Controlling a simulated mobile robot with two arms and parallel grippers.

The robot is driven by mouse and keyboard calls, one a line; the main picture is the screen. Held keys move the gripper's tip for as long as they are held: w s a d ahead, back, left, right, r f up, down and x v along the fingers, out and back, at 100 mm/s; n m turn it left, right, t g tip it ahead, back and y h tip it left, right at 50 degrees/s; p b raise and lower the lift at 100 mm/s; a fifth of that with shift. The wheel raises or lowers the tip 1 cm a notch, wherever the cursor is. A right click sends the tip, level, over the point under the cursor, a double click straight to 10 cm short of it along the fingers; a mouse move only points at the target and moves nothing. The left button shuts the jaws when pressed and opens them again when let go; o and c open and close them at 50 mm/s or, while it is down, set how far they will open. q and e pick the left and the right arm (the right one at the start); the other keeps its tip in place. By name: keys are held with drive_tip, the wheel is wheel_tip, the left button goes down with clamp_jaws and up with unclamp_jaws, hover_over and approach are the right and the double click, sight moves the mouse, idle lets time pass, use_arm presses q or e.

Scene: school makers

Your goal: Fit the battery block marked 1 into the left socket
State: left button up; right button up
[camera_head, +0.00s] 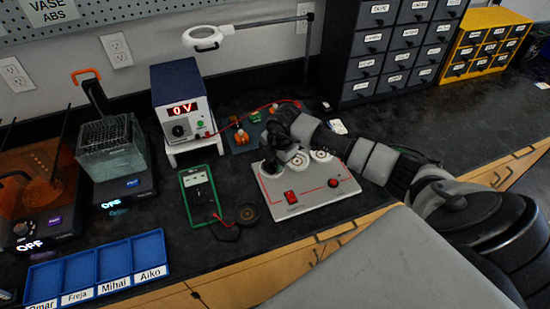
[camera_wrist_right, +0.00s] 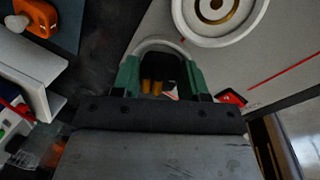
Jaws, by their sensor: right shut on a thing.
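A light grey board (camera_head: 312,197) lies on the dark bench with round white sockets, a red switch and a red knob. My right gripper (camera_head: 272,166) reaches in over the board's left socket and mostly hides it. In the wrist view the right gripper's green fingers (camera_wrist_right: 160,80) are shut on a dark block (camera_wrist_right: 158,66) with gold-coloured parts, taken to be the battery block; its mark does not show. The pale rim of the left socket (camera_wrist_right: 152,44) curves around the block; whether it is seated cannot be told. Another socket (camera_wrist_right: 217,14) with a brass ring is empty. My left gripper is not in view.
A power supply (camera_head: 181,100) reading 0 V stands on a white stand behind left. A blue tray (camera_head: 95,267) is at front left. Drawer cabinets (camera_head: 385,50) stand behind.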

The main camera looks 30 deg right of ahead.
drive_tip(key=shift+f, duration=0.1)
drive_tip(key=o, duration=0.7)
drive_tip(key=shift+c, duration=0.2)
wheel_tip(320, 180, up, 11)
drive_tip(key=s+p, duration=0.2)
drive_tip(key=p, duration=0.7)
drive_tip(key=shift+d+p, duration=0.25)
drive_tip(key=shift+p, duration=0.05)
drive_tip(key=shift+a+f, duration=0.1)
